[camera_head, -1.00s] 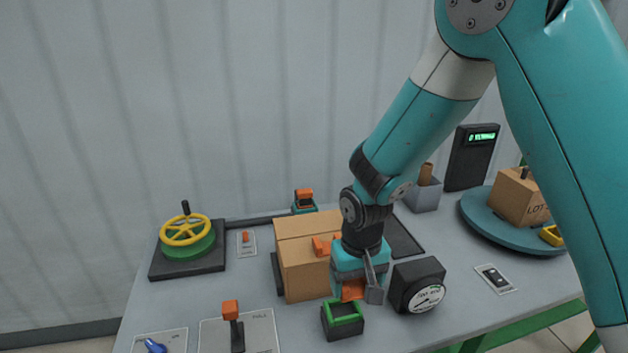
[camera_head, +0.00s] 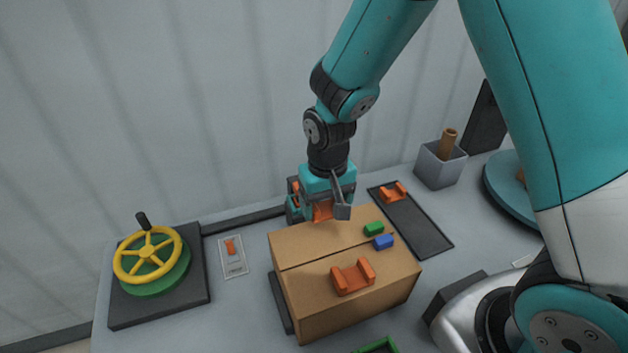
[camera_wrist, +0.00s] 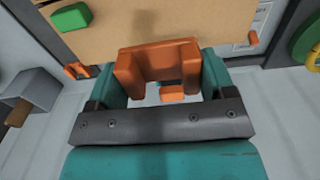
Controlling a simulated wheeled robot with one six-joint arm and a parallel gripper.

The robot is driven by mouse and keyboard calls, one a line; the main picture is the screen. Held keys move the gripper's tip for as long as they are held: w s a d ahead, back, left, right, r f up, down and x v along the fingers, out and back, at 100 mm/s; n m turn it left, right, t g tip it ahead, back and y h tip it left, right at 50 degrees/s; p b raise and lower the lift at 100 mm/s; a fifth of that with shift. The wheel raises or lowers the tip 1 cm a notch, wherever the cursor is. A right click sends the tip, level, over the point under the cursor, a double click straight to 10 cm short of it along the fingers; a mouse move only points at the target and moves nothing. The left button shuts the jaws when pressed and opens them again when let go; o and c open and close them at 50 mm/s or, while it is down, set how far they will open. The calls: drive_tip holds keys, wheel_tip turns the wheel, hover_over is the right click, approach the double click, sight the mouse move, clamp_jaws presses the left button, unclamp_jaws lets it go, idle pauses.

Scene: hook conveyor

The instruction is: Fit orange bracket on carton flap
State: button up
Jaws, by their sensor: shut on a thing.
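My gripper (camera_head: 325,210) is shut on an orange bracket (camera_wrist: 158,62), a U-shaped piece that shows between the teal fingers in the wrist view. In the head view the held bracket (camera_head: 322,211) is partly hidden by my gripper, at the far edge of the brown carton (camera_head: 320,310). I cannot tell whether it touches the carton. The carton's top has two flaps with a seam between them. A green block (camera_head: 374,229) and a blue block (camera_head: 383,242) sit on the top near the right side.
A dark strip (camera_head: 425,225) with an orange bracket (camera_head: 393,192) lies right of the carton. A yellow handwheel (camera_head: 150,255) stands at left. A grey bin (camera_head: 440,165) with a brown rod stands at back right.

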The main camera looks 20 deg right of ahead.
sight(325, 208)
drive_tip(key=shift+w+d+f, duration=0.1)
drive_tip(key=shift+w+f, duration=0.15)
drive_tip(key=shift+w, duration=0.05)
wheel_tip(325, 208, down, 4)
drive_tip(key=b, duration=0.4)
drive_tip(key=shift+f, duration=0.1)
drive_tip(key=shift+s+f, duration=0.15)
drive_tip(key=shift+f, duration=0.35)
idle(1.5)
drive_tip(key=o, duration=0.9)
wheel_tip(325, 208, up, 17)
drive_tip(key=b, duration=0.3)
drive_tip(key=s+a+n+y, duration=0.1)
drive_tip(key=s+n, duration=0.1)
drive_tip(key=s, duration=0.4)
drive_tip(key=s+a+r+n+y, duration=0.1)
drive_tip(key=s+a+n, duration=0.1)
drive_tip(key=s, duration=0.4)
drive_tip(key=s+a+n+y, duration=0.1)
drive_tip(key=s+n+y, duration=0.1)
drive_tip(key=s, duration=0.4)
drive_tip(key=shift+s+a+r+n, duration=0.2)
drive_tip(key=shift+a+r+n, duration=0.1)
drive_tip(key=shift+n, duration=0.2)
